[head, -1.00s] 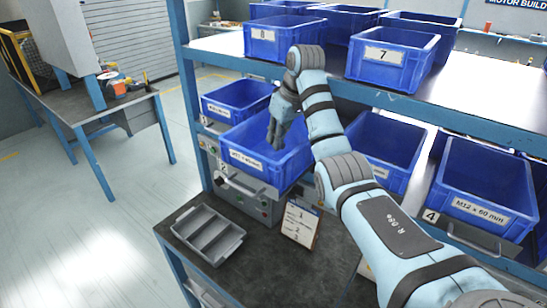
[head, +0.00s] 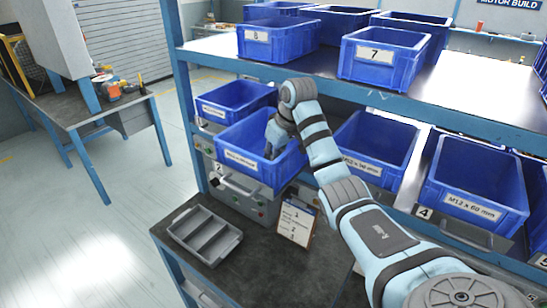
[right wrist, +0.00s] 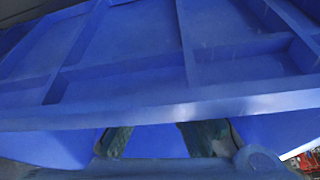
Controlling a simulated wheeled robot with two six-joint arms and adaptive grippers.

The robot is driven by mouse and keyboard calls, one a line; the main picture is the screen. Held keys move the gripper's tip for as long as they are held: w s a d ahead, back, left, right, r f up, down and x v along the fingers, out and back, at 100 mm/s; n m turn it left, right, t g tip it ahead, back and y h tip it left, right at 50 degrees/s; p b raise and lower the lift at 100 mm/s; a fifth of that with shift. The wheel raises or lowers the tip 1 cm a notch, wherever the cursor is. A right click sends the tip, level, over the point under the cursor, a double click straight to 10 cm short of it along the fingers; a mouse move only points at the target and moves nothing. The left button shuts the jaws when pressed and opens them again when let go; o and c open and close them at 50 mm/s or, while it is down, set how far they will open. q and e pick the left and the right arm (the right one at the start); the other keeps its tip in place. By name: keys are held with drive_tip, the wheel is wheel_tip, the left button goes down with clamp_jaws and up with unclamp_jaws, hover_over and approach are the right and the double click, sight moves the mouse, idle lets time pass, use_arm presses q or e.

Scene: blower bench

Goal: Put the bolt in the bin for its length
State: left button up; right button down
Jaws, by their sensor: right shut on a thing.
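My right gripper (head: 269,151) reaches down into the blue bin above plate 2 (head: 262,174); its fingertips are hidden behind the bin's front wall. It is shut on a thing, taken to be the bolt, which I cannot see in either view. In the right wrist view the gripper's dark fingers (right wrist: 161,142) show low, below a blue bin's ribbed wall (right wrist: 130,55). Beside this bin stand a blue bin on the left (head: 222,110), one to the right (head: 362,165), and the bin labelled M12 x 60 mm (head: 470,185). My left gripper is not in view.
Numbered blue bins 8 (head: 262,50) and 7 (head: 375,70) stand on the shelf above, close over my right arm. Below are a grey divided tray (head: 204,236) and a small sign (head: 297,222) on a dark bench top (head: 265,275). Open floor lies left.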

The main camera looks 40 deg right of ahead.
drive_tip(key=shift+w+f, duration=0.1)
drive_tip(key=c, duration=1.7)
unclamp_jaws()
